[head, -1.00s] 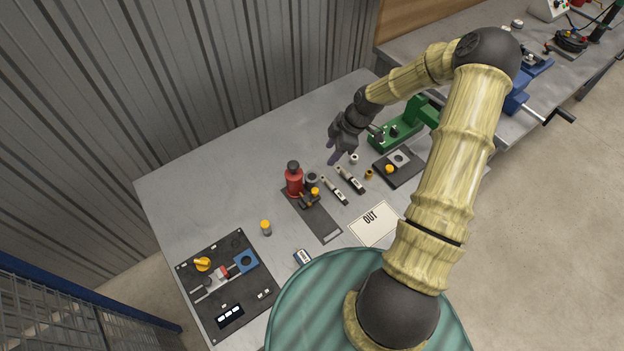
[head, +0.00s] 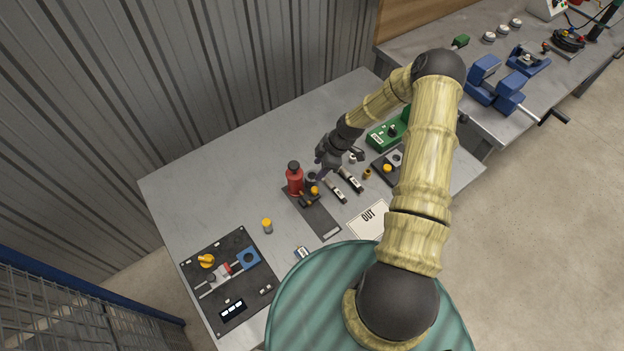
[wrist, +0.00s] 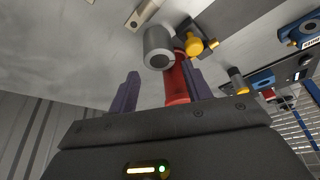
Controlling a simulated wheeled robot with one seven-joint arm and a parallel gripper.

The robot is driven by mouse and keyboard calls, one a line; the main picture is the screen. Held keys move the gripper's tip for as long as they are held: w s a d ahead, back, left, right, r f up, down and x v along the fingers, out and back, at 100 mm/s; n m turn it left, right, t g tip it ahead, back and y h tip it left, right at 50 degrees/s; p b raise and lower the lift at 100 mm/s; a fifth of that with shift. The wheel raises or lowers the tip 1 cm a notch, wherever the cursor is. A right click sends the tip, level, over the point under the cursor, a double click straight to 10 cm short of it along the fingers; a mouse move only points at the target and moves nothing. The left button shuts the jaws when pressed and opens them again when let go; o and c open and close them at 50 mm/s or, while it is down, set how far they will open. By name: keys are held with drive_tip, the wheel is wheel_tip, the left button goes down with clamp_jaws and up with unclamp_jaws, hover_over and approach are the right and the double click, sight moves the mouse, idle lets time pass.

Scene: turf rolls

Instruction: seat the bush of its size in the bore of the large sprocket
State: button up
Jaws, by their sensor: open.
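A grey hollow cylinder, which looks like a bush (head: 312,177), stands beside the red bottle. In the wrist view this grey bush (wrist: 157,42) shows its dark bore just beyond my fingertips, apart from them. My gripper (head: 338,168) is above the table near it, open and empty; in the wrist view its two purple fingers (wrist: 161,78) are spread. A small pale bush (head: 353,158) and a small brass bush (head: 367,174) stand further right. A grey piece with a round hole (head: 395,158) sits on a dark plate; I cannot tell whether it is the large sprocket.
The red bottle (head: 295,180) stands close to the grey bush, by a dark strip with a yellow knob (head: 315,190). Two bar tools (head: 351,180), a green fixture (head: 385,136) and the OUT card (head: 372,218) are nearby. The table's back left is clear.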

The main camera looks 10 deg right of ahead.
sight(313, 175)
drive_tip(key=shift+a+f+p, duration=0.3)
drive_tip(key=shift+f+p, duration=0.15)
drive_tip(key=shift+p, duration=0.2)
drive_tip(key=shift+p+x, duration=1)
drive_tip(key=shift+x, duration=1)
drive_tip(key=shift+w+d, duration=0.1)
drive_tip(key=shift+d, duration=0.05)
drive_tip(key=c, duration=0.9)
drive_tip(key=shift+o, duration=0.2)
wheel_tip(313, 175, up, 18)
drive_tip(key=b, duration=0.5)
drive_tip(key=shift+b, duration=0.4)
